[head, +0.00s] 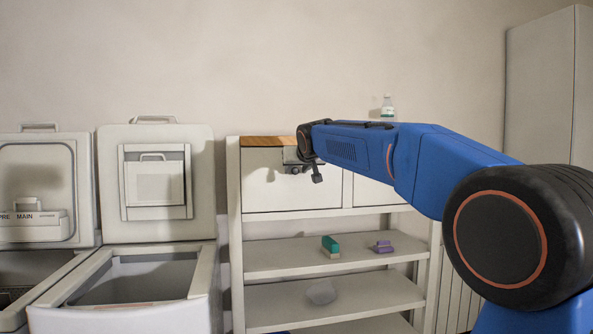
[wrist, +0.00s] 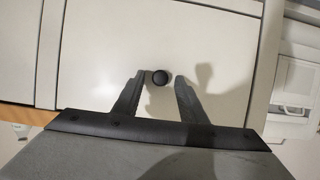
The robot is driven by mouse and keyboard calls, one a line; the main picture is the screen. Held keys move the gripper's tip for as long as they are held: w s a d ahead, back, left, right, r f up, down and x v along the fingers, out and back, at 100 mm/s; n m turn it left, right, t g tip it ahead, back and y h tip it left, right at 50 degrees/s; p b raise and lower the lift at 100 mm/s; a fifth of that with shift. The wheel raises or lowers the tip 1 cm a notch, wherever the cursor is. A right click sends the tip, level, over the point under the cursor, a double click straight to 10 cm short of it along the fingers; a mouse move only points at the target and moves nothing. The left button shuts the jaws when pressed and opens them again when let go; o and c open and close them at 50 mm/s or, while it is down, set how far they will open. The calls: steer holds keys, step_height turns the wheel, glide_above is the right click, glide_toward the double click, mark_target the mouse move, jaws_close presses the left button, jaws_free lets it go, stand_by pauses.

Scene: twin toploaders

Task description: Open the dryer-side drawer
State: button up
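The dryer-side drawer (head: 285,190) is the left one of two pale drawers at the top of the shelf unit, beside the machines. Its front looks flush and shut. In the wrist view the drawer front (wrist: 130,35) fills most of the picture, with a round black knob (wrist: 160,77) near its middle. My gripper (wrist: 160,81) is open, its two dark fingers on either side of the knob with a gap on each side. In the head view my gripper (head: 305,172) is in front of this drawer's upper right part and hides some of it.
The right drawer (head: 375,190) is partly behind my arm. Shelves below hold a green-and-white brush (head: 330,246), a purple item (head: 381,247) and a grey lump (head: 321,292). A bottle (head: 388,107) stands on top. Two open-lidded machines (head: 155,180) stand at left.

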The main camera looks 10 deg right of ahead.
steer(key=shift+w+f, duration=0.1)
steer(key=shift+w, duration=0.15)
jaws_close()
steer(key=s, duration=2.3)
jaws_free()
steer(key=shift+s, duration=0.15)
